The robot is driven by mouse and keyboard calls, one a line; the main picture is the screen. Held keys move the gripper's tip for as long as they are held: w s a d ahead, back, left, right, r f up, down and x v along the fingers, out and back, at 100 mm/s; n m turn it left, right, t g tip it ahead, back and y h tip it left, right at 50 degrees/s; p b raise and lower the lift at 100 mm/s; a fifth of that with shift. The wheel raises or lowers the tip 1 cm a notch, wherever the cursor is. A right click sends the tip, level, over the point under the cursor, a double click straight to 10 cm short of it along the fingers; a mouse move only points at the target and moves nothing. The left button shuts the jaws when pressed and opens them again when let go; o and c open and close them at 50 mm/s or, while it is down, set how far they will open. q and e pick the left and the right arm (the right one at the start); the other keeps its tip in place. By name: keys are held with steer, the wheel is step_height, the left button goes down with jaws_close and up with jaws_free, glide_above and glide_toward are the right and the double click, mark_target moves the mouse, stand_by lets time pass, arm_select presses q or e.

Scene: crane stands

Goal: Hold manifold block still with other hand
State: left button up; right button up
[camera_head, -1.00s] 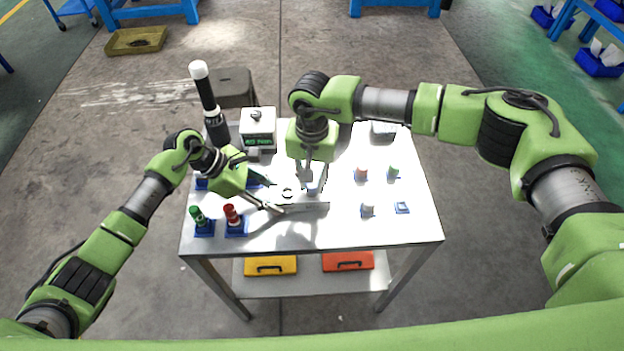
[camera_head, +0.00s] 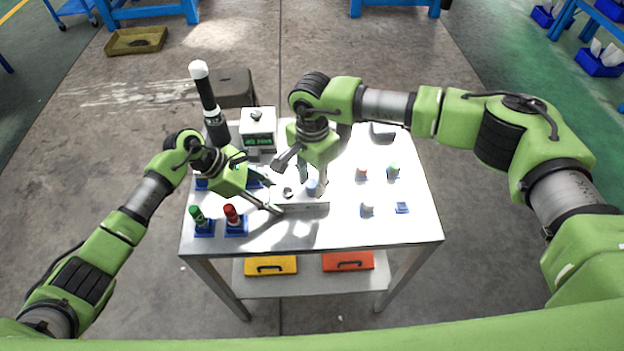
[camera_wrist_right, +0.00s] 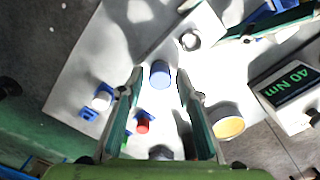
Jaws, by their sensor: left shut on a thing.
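The manifold block (camera_head: 318,207) is a pale grey block on the table, with a dark-centred ring port and a blue-topped cylinder (camera_head: 312,188) on its top. My left gripper (camera_head: 277,209) is shut on the block's left end. The block and the left gripper's fingers also show at the top of the right wrist view. My right gripper (camera_head: 311,178) is over the block's right part with its fingers spread. In the right wrist view, the blue-topped cylinder (camera_wrist_right: 160,74) appears between the open fingers (camera_wrist_right: 160,80), and I see no contact with it.
A box with a green display (camera_head: 259,140) and a tall black tool with a white top (camera_head: 207,95) stand behind. Green (camera_head: 198,215) and red (camera_head: 232,215) pieces stand in blue holders at front left. Small capped parts (camera_head: 367,209) stand to the right. The front edge is clear.

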steer(key=shift+r, duration=0.15)
stand_by(0.4)
steer(key=shift+r, duration=2.4)
steer(key=shift+r, duration=0.1)
step_height(320, 180, up, 12)
arm_select(q)
steer(key=o, duration=1.4)
steer(key=shift+a+r, duration=0.1)
steer(key=v, duration=1.1)
steer(key=shift+a+r, duration=0.25)
